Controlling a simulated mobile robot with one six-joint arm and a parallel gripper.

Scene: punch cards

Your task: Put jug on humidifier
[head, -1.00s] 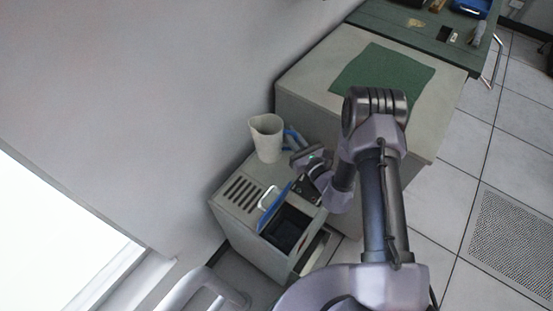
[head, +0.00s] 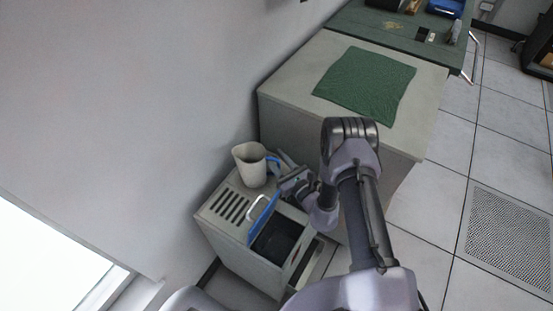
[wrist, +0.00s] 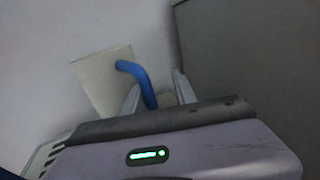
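The jug (head: 249,166) is off-white with a blue handle and appears to stand upright on the back part of the humidifier (head: 226,218). The humidifier is a grey box with dark vent slots on top and an open compartment beside a raised blue lid. My gripper (head: 282,162) is to the right of the jug, at its handle. In the wrist view, the jug (wrist: 98,82) is tilted in the picture, and the handle's lower end shows between the spread fingertips of my gripper (wrist: 156,88). The fingers look open, with space beside the handle. The jug's base is partly hidden in the wrist view.
A grey cabinet (head: 300,60) with a green cloth (head: 366,86) stands right behind the humidifier. A wall rises close on the left. A dark green workbench (head: 395,38) with tools is at the back. Tiled floor (head: 430,220) lies open on the right.

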